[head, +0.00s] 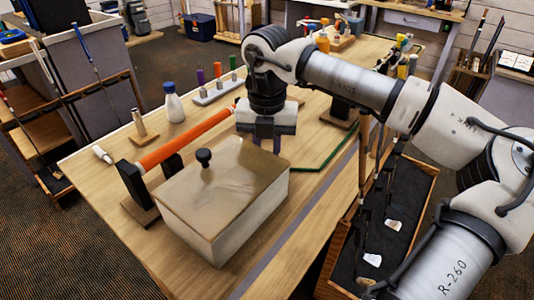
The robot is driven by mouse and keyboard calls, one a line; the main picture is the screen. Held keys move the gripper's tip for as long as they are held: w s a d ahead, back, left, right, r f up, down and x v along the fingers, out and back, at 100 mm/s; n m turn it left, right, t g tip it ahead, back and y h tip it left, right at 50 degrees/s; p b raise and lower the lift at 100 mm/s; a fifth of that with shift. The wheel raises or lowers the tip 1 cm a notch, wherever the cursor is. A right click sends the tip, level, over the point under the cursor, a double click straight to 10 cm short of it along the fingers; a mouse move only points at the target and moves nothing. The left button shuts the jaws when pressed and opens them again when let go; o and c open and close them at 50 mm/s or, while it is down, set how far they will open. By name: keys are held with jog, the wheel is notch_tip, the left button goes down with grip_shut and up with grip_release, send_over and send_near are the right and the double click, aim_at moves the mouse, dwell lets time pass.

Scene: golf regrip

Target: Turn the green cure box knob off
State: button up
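A pale box (225,210) with a brown lid stands on the front part of the wooden table. A thin green outline (338,157) lies on the table behind and right of the box. My gripper (266,147) points down just behind the box's far right corner, apart from the black knob. Its fingertips are small and partly hidden, so I cannot tell how wide apart they are.
An orange tube (185,138) lies across black stands (132,182) left of and behind the box. A white bottle with a blue cap (174,103) and a rack of coloured tubes (215,93) stand further back. A wooden bin of clubs (402,190) stands beyond the table's right edge.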

jog(key=shift+n+b, duration=0.3)
jog(key=shift+n, duration=0.3)
jog(key=o, duration=1)
